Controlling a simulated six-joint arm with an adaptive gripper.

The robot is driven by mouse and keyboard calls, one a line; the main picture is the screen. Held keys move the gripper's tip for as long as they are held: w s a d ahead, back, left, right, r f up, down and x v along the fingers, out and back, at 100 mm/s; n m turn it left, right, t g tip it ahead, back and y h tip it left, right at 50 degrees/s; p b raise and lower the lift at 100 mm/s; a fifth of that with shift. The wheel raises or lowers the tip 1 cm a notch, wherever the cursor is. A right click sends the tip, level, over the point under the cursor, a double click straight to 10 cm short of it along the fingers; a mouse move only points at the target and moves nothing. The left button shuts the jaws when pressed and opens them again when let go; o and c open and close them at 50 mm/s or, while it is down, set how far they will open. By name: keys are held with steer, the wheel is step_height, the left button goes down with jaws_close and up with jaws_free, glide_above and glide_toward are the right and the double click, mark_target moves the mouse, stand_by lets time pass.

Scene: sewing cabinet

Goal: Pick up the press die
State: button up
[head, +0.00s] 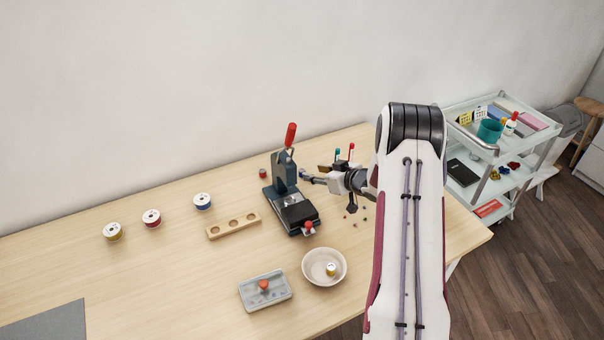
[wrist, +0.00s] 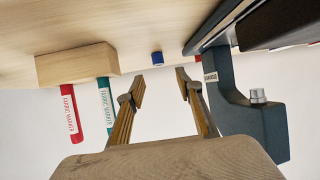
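My gripper (head: 326,172) is beside the upper right of the press in the head view, partly covered by my own arm. In the wrist view its two brown fingers (wrist: 160,82) are apart with nothing between them. A small blue cylinder (wrist: 157,57) sits on the table beyond the fingertips, near the middle of the gap. It may be the press die, but I cannot be sure. I cannot make it out in the head view. The dark press (head: 284,172) with a red lever stands at the table's back; its body (wrist: 235,115) is close right of the fingers in the wrist view.
A wooden block (wrist: 78,62) with red and teal markers is left of the fingers in the wrist view.

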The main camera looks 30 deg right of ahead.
steer(key=shift+x, duration=1.3)
steer(key=shift+f+x, duration=0.25)
steer(key=shift+x, duration=2.3)
steer(key=shift+s+d, duration=0.1)
jaws_close()
